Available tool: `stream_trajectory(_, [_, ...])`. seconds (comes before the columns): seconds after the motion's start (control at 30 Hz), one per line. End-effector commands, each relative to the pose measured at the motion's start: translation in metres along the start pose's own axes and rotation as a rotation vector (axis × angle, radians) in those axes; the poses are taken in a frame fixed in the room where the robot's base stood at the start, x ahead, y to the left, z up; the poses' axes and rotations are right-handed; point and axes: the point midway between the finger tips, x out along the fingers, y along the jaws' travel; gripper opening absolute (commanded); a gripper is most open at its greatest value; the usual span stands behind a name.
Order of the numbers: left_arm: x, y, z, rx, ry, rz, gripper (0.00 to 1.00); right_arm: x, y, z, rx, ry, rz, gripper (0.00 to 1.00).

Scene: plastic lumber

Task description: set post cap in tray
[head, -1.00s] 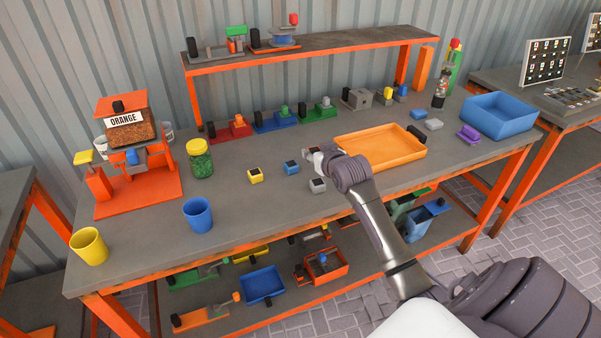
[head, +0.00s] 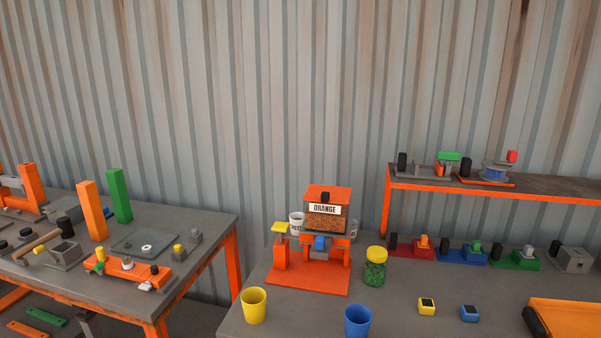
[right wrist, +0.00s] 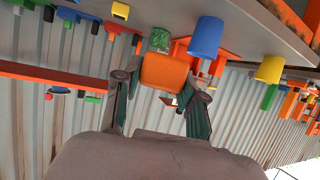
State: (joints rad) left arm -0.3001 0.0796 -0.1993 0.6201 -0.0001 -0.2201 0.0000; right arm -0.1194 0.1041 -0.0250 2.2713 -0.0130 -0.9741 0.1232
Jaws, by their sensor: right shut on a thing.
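My right gripper (right wrist: 163,92) is shut on an orange block-like post cap (right wrist: 165,72), which sits between its fingertips in the right wrist view. That view is upside down, with the bench at the top. An orange tray (head: 572,319) is cut off at the lower right of the head view. A yellow cap (head: 427,307) and a blue cap (head: 469,314) stand on the bench left of it. The right gripper does not show in the head view. My left gripper is in neither view.
An orange dispenser stand (head: 310,280), a green-filled jar (head: 375,268), a yellow cup (head: 254,306) and a blue cup (head: 358,321) stand on the bench. A raised shelf (head: 460,188) is at the back right. Another cluttered bench (head: 205,225) is at left, across a gap.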

Motion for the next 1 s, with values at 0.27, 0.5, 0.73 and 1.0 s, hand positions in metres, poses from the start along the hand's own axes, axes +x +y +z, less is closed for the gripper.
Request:
stream_trajectory(0.27, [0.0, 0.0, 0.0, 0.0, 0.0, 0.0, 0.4, -0.058, -0.044, -0.012, -0.006, 0.001, -0.016, 0.09])
stream_trajectory(0.5, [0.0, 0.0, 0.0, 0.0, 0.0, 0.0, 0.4, -0.061, -0.045, -0.012, -0.01, -0.001, -0.014, 0.09])
stream_trajectory(0.73, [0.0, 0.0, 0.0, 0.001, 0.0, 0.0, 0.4, -0.013, -0.011, -0.003, -0.013, -0.001, 0.0, 0.09])
stream_trajectory(1.0, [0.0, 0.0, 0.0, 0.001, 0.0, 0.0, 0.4, 0.068, 0.109, -0.008, 0.032, 0.003, 0.097, 0.09])
